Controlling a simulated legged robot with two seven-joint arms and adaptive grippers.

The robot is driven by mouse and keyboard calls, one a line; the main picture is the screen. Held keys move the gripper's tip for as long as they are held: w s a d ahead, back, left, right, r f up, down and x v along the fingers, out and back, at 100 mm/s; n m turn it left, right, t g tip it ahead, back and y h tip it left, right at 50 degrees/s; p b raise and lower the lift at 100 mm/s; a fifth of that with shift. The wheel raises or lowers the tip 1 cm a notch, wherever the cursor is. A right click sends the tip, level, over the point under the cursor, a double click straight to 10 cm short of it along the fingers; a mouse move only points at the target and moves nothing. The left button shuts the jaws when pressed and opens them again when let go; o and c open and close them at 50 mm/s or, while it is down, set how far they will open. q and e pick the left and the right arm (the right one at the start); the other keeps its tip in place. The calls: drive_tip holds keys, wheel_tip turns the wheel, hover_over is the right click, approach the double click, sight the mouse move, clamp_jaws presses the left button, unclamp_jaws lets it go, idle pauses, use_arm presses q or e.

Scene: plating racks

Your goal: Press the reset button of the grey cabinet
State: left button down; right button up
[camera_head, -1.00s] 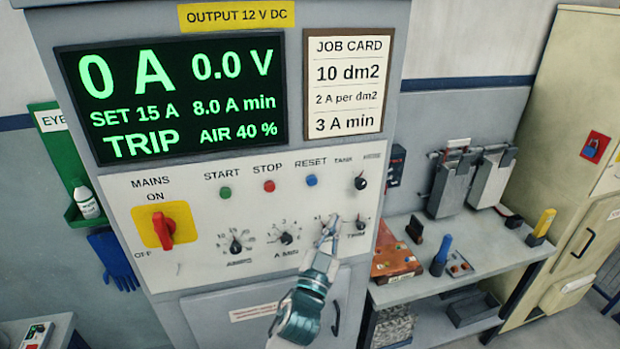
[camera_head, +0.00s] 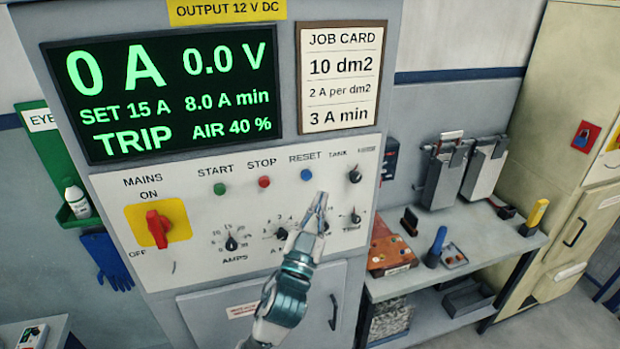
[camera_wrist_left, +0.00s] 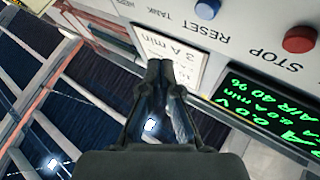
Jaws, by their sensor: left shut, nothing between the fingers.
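The blue reset button (camera_head: 307,174) sits under the RESET label on the white panel (camera_head: 190,262) of the grey cabinet (camera_head: 225,17). It also shows in the left wrist view (camera_wrist_left: 207,8) at the top edge. My left gripper (camera_head: 321,197) is shut and empty, its tips pointing up just below and right of the blue button in the head view. In the left wrist view its closed fingers (camera_wrist_left: 160,68) appear below and left of the button, apart from it. The display (camera_head: 165,95) reads TRIP, 0 A and 0.0 V. My right gripper is not in view.
The red stop button (camera_head: 264,182) and green start button (camera_head: 220,189) are left of the blue one. The tank knob (camera_head: 355,174) is to its right, with several dials below. A red mains switch (camera_head: 157,229) is at far left. A bench (camera_head: 400,281) stands right.

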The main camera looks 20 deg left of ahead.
sight(307, 175)
use_arm(q)
drive_tip(key=shift+w+a, duration=0.5)
drive_tip(key=shift+w, duration=0.3)
drive_tip(key=shift+w+a, duration=0.55)
drive_tip(key=shift+w, duration=0.3)
drive_tip(key=shift+w+a, duration=0.5)
drive_tip(key=shift+w, duration=0.3)
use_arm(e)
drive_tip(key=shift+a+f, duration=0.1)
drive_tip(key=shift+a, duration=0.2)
use_arm(q)
drive_tip(key=shift+a, duration=0.35)
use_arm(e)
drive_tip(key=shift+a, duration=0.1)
use_arm(q)
drive_tip(key=shift+d, duration=0.25)
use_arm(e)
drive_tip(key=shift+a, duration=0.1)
use_arm(q)
drive_tip(key=shift+a, duration=0.1)
drive_tip(key=shift+w+a, duration=0.2)
drive_tip(key=shift+a, duration=0.15)
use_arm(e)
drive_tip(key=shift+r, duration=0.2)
